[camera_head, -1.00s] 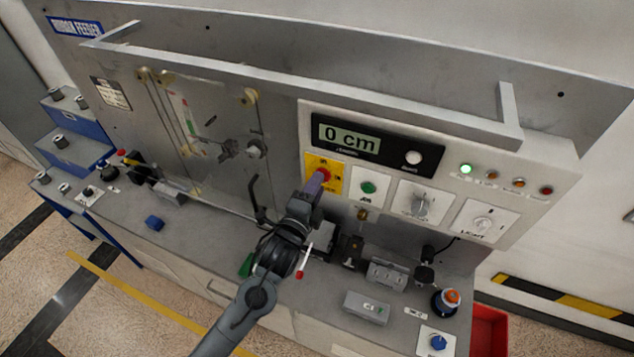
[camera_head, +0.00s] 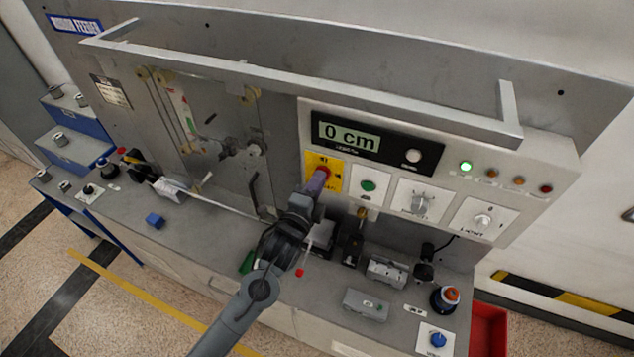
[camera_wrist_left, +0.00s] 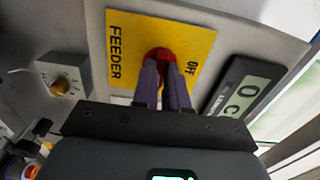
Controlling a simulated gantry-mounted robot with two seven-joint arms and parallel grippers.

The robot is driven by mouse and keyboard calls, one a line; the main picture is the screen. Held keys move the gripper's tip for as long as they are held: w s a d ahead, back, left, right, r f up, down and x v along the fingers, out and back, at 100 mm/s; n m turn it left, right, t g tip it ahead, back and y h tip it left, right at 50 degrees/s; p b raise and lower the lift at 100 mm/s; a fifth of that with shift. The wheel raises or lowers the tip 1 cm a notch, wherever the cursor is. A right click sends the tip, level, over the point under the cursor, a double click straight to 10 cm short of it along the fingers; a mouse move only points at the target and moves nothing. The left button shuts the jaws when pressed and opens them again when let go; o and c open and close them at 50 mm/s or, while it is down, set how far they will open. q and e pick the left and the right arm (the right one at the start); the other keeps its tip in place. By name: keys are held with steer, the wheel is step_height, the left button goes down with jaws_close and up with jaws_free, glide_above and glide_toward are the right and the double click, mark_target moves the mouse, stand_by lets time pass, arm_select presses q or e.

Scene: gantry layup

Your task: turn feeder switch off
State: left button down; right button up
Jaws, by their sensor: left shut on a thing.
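The feeder switch is a red rotary knob (camera_head: 325,172) on a yellow plate (camera_head: 334,184) set in the white control panel. In the left wrist view the red knob (camera_wrist_left: 160,54) sits on the yellow plate (camera_wrist_left: 190,37), which reads FEEDER and OFF. My left gripper (camera_head: 317,182) reaches up to the plate, its purple fingers shut on the red knob. The fingers also show in the left wrist view (camera_wrist_left: 162,75) and cover part of the knob, so its pointing direction is hard to tell. My right gripper is not in view.
Right of the yellow plate are a green button (camera_head: 368,186), a grey rotary dial (camera_head: 420,203) and a light switch (camera_head: 483,221). The display (camera_head: 347,137) above reads 0 cm. A metal rail (camera_head: 300,88) juts out above the panel. Several small devices stand on the grey bench.

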arm_select(q)
steer(key=shift+n+p, duration=1.8)
steer(key=shift+n, duration=7.1)
steer(key=c, duration=1.2)
jaws_free()
steer(key=shift+o, duration=0.2)
